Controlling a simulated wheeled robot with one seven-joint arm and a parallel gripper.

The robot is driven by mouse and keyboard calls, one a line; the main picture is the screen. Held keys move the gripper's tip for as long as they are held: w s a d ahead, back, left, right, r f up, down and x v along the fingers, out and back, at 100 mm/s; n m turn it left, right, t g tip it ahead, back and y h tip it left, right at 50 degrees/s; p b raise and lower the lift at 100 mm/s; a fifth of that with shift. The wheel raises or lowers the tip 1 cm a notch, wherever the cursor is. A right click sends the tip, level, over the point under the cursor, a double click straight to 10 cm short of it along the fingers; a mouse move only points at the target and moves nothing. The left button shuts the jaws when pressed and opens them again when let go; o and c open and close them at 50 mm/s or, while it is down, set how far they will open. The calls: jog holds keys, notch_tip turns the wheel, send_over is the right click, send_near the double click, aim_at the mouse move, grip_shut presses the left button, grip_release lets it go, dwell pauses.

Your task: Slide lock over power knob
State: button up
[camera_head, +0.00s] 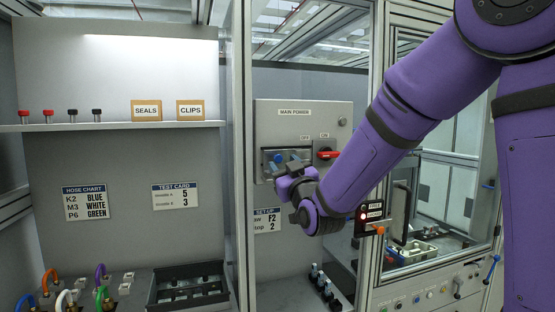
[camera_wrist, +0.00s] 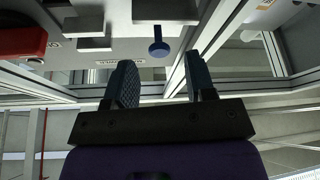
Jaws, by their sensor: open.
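The red power knob (camera_head: 328,154) sits on the grey main power panel (camera_head: 295,122), below the ON label. It also shows at the left edge of the wrist view (camera_wrist: 22,43). The slide lock is a metal plate (camera_head: 268,165) left of the knob, with a blue pull knob (camera_head: 279,157). In the wrist view the blue knob (camera_wrist: 159,48) hangs ahead of the gap between my fingers, apart from both. My gripper (camera_wrist: 160,78) is open and empty. In the head view my gripper (camera_head: 285,174) is just below the slide lock and covers part of it.
A vertical frame post (camera_head: 241,150) stands left of the panel. A shelf (camera_head: 120,126) with red and black caps is farther left. An indicator box (camera_head: 369,215) with an orange knob is right of my wrist. Colored hoses (camera_head: 100,285) and a black tray (camera_head: 190,285) lie low left.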

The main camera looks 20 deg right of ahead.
aim_at(279, 159)
jog(key=shift+x, duration=2.1)
